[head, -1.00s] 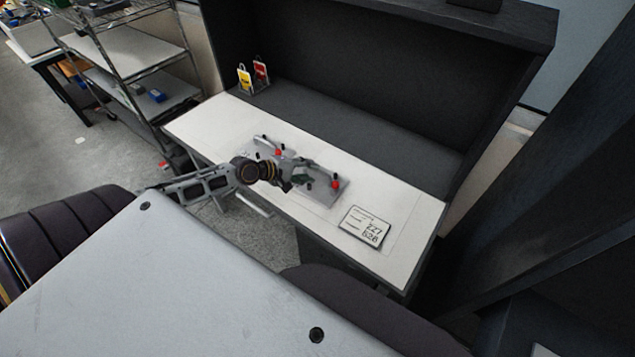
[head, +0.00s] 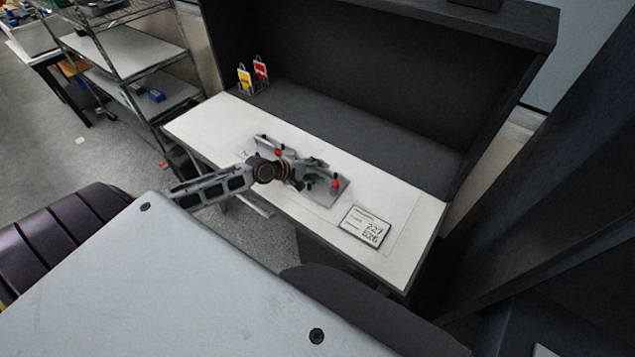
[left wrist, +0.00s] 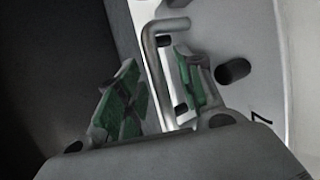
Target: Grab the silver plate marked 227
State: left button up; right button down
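The silver plate (head: 325,201) lies on the white worktop, with red knobs and dark pegs on it. My left gripper (head: 316,172) is over its middle and hides part of it. In the left wrist view my left gripper (left wrist: 158,90) is open, its green finger pads apart. A bent grey rod (left wrist: 152,62) on the plate (left wrist: 220,25) runs between the pads, closer to the right one. I cannot tell whether either pad touches it. A dark mark like a 7 shows on the plate at the right. My right gripper is not in view.
A card (head: 365,228) with 227 and 626 lies on the white worktop (head: 400,245), right of the plate. A holder with yellow and red tags (head: 246,78) stands at the back left. A dark back panel rises behind. A wire shelf (head: 125,50) stands left.

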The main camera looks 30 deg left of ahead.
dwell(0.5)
pick_arm(q)
grip_shut()
jog(key=shift+w+r, duration=0.1)
jog(key=shift+w, duration=0.05)
dwell(0.4)
